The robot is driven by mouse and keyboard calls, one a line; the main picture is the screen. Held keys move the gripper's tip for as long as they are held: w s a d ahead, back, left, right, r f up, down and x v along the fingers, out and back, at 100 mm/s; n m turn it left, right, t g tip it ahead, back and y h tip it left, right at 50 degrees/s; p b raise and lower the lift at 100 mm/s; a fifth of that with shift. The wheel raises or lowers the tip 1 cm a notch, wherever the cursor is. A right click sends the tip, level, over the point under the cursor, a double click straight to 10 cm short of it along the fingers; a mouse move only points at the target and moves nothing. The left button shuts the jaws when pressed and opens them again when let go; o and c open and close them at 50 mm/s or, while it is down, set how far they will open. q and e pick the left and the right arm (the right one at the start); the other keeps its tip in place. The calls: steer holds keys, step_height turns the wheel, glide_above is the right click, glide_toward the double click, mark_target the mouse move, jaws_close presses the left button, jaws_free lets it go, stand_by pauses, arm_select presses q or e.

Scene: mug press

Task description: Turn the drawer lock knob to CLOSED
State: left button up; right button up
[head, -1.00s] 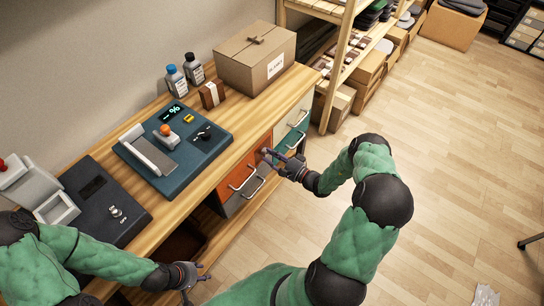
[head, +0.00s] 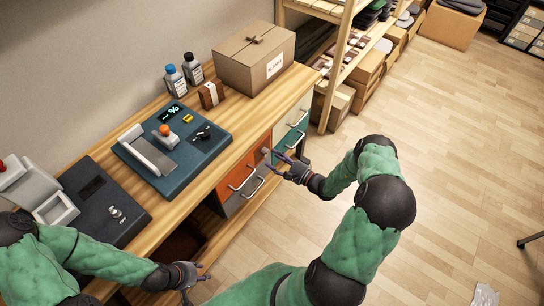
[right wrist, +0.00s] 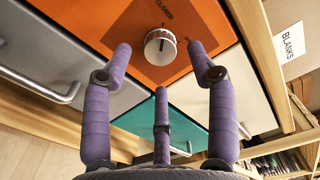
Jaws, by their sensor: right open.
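The lock knob (right wrist: 160,46) is a round pale grey knob with a dark line on its face. It sits on an orange panel (right wrist: 120,20) beside printed lettering that reads CLOSED (right wrist: 163,9), partly cut off by the top edge. In the head view the knob (head: 266,151) is small beside the orange drawer front. My right gripper (head: 278,166) is open and empty in front of the drawers. In the right wrist view its purple fingers (right wrist: 160,65) are spread, with the knob beyond them. My left gripper (head: 199,282) is open and empty, low beside the bench.
On the bench stand a blue press device (head: 205,145), a dark device (head: 118,232), two bottles (head: 175,82) and a cardboard box (head: 235,65).

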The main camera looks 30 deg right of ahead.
steer(key=v, duration=0.9)
steer(key=shift+s, duration=0.35)
steer(key=s+a+f+n+g+y, duration=0.25)
steer(key=a+g, duration=0.25)
steer(key=a, duration=0.4)
steer(key=s+a+f+n+g+y, duration=0.1)
steer(key=s+a+f+g+y, duration=0.15)
steer(key=a+g, duration=0.5)
steer(key=s+a+f+n+g+h, duration=0.5)
steer(key=s+a+n+g+h, duration=0.25)
steer(key=s, duration=0.35)
steer(key=shift+w+a+r+n+t+h+p, duration=0.1)
steer(key=shift+w+a+r+n+t+p, duration=0.1)
steer(key=shift+w+a+r+n+t, duration=0.3)
steer(key=shift+w+a+r+n+t+h+p, duration=0.15)
steer(key=shift+w+a+n+t, duration=0.1)
steer(key=shift+w+a+t, duration=0.45)
steer(key=shift+w+a+r+n+t+p, duration=0.2)
steer(key=shift+w+a+r+n+t, duration=0.15)
steer(key=shift+w+a+t, duration=0.3)
